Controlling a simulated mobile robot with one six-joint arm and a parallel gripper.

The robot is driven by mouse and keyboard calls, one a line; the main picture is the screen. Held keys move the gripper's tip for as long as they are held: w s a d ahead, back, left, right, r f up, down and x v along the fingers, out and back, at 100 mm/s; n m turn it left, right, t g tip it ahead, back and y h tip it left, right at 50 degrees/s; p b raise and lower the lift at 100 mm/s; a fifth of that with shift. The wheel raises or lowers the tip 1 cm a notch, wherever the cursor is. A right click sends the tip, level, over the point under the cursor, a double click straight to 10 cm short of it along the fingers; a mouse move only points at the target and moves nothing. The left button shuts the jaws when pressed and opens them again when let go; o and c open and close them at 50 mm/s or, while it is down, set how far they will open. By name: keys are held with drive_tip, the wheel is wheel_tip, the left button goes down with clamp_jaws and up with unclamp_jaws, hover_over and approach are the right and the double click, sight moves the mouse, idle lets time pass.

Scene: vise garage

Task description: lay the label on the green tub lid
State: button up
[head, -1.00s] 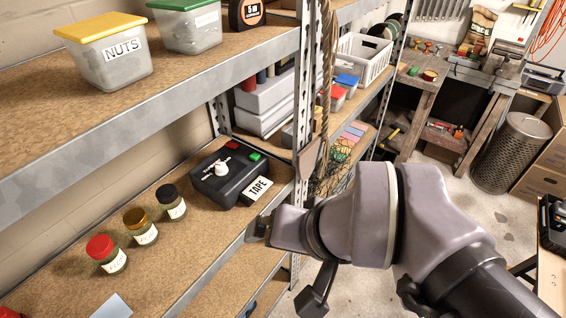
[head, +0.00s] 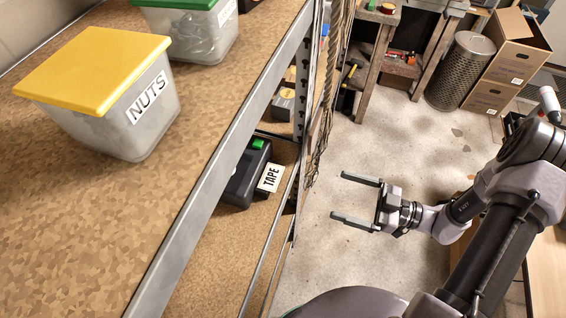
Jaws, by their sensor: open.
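The green lid (head: 178,3) sits on a clear tub (head: 196,38) on the upper shelf, cut off by the top edge of the view. My gripper (head: 337,197) is open and empty, out over the floor to the right of the shelf. Its fingers point left towards the shelf, with a clear gap between them and the label.
A tub with a yellow lid (head: 92,68) marked NUTS stands nearer on the upper shelf. The metal shelf edge (head: 215,180) and a hanging rope (head: 322,105) lie between the upper shelf and my gripper. The floor (head: 330,255) around it is clear.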

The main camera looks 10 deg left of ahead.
sight(286, 188)
drive_tip(key=a+b, duration=0.4)
drive_tip(key=a, duration=1.2)
drive_tip(key=shift+w, duration=0.15)
drive_tip(key=shift+d+r, duration=0.1)
drive_tip(key=shift+r, duration=0.05)
drive_tip(key=c, duration=1.6)
drive_tip(key=shift+o, duration=0.2)
drive_tip(key=shift+r, duration=0.45)
drive_tip(key=s+d+r+p, duration=0.4)
drive_tip(key=s+d+p, duration=0.2)
drive_tip(key=s+d, duration=0.5)
drive_tip(key=w+d+f+m+t+h+b, duration=0.1)
drive_tip(key=w+d+m+t+h+b, duration=0.2)
drive_tip(key=w, duration=0.6)
drive_tip(key=w+d+f+m+t+h+b, duration=0.2)
drive_tip(key=w+d+m+t+h+b, duration=0.1)
drive_tip(key=w+d+m+t+h, duration=0.3)
drive_tip(key=w+d+m+t, duration=0.2)
drive_tip(key=w+d+t, duration=0.1)
drive_tip(key=w+t, duration=0.1)
drive_tip(key=shift+w+d+f+t, duration=0.2)
drive_tip(key=shift+f+t, duration=0.1)
drive_tip(key=shift+t, duration=0.3)
